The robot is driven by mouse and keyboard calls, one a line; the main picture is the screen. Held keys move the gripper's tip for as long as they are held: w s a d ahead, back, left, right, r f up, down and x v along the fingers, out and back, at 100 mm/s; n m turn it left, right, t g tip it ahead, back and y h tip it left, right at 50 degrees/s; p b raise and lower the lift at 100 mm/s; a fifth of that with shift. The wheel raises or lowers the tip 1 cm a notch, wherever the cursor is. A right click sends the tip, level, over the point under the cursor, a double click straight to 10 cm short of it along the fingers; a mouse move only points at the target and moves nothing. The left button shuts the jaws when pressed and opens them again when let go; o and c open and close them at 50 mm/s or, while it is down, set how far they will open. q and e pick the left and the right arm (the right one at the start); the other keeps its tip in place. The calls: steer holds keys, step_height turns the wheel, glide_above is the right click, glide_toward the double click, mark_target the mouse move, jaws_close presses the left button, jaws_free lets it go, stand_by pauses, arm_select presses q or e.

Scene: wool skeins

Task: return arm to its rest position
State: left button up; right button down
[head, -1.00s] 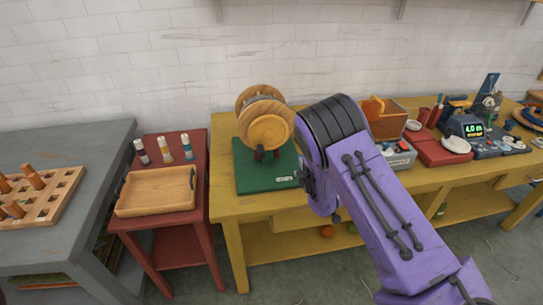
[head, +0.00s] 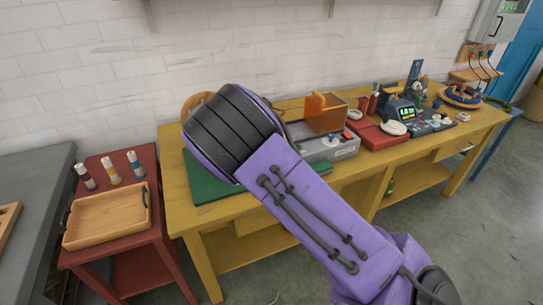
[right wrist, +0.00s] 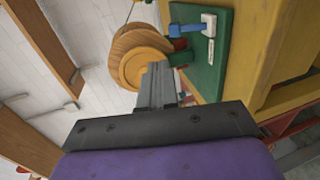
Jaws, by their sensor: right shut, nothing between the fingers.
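My right arm (head: 310,205), purple with a black ribbed joint, comes in from the lower right of the head view and reaches over the yellow table. Its gripper is hidden behind the arm there. In the right wrist view my right gripper (right wrist: 157,82) is shut and empty, its fingers together. The round wooden winder (right wrist: 137,55) shows just beyond the fingers; I cannot tell the gap. In the head view the arm hides most of the winder, and only a wooden rim (head: 196,101) shows. My left gripper is not in view.
The winder's green base (head: 207,187) lies on the yellow table (head: 185,217). A grey machine (head: 335,148), an orange-sided box (head: 325,118) and a red tray (head: 375,138) stand to the right. A wooden tray (head: 103,240) and several small bottles sit on the red side table (head: 143,243).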

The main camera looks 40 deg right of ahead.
steer(key=shift+s+a+r, duration=0.15)
steer(key=shift+s+r, duration=0.2)
steer(key=shift+s, duration=0.3)
steer(key=s+a+f+m+g, duration=0.25)
steer(key=s+f+m, duration=0.25)
steer(key=f+m, duration=0.3)
steer(key=s+a+f+m+g, duration=0.2)
steer(key=s+f+m+g, duration=0.2)
steer(key=s+f+m, duration=0.35)
steer(key=s+a+f+m+g+y, duration=0.2)
steer(key=s+a+f+m+g, duration=0.2)
steer(key=s+f, duration=0.6)
steer(key=s+a+m, duration=0.1)
steer(key=s+a, duration=0.1)
steer(key=s, duration=0.1)
steer(key=shift+s+a+f+g, duration=0.2)
steer(key=shift+a+f+g, duration=0.05)
steer(key=shift+a+g, duration=0.1)
